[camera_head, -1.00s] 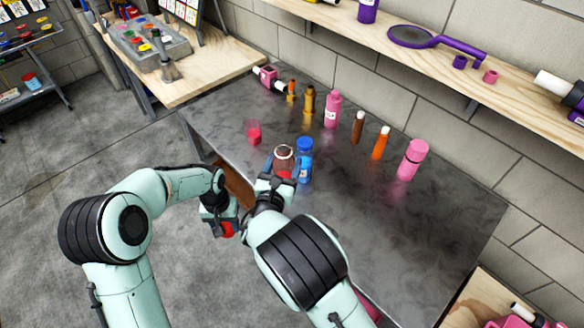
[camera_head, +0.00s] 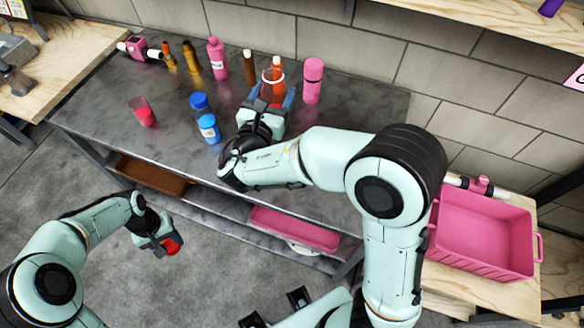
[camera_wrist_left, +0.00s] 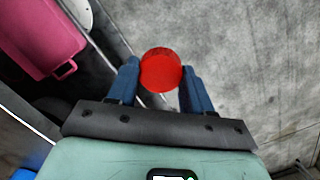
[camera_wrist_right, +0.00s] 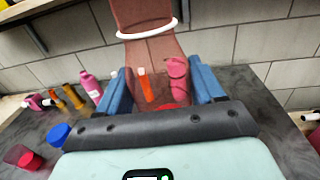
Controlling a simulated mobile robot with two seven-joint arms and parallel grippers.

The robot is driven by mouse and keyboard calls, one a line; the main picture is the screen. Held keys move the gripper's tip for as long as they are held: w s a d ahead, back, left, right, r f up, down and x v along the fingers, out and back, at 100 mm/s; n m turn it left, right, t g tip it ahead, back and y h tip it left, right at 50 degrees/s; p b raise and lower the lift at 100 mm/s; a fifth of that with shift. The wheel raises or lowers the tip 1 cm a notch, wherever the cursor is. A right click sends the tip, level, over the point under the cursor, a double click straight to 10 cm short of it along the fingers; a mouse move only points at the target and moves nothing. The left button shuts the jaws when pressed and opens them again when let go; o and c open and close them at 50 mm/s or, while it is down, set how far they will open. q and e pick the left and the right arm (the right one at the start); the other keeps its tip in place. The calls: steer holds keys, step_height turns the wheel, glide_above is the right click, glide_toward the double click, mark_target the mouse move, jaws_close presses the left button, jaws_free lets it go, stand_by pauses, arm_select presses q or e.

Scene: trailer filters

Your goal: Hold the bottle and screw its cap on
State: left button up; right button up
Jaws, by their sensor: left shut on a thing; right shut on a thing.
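The bottle (camera_head: 270,92) is reddish-brown and see-through, with a white ring near its top. My right gripper (camera_head: 268,101) is shut on it and holds it upright at the back of the grey table; I cannot tell whether it touches the top. In the right wrist view the bottle (camera_wrist_right: 145,45) stands between the fingers, its upper end cut off by the frame. My left gripper (camera_head: 165,243) is shut on the red round cap (camera_head: 173,246), low in front of the table and far from the bottle. The cap (camera_wrist_left: 161,71) also shows between the left fingertips.
A pink crate (camera_head: 485,235) is at the right. Trays lie on the lower shelf.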

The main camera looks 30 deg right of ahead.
arm_select(q)
steer(key=shift+s+f, duration=0.2)
steer(key=shift+f, duration=0.35)
arm_select(e)
steer(key=shift+m+g+h, duration=0.5)
steer(key=shift+g, duration=0.1)
steer(key=d, duration=0.1)
steer(key=s+d, duration=0.1)
steer(key=d+r, duration=0.1)
steer(key=shift+s+d, duration=0.25)
steer(key=shift+s, duration=0.15)
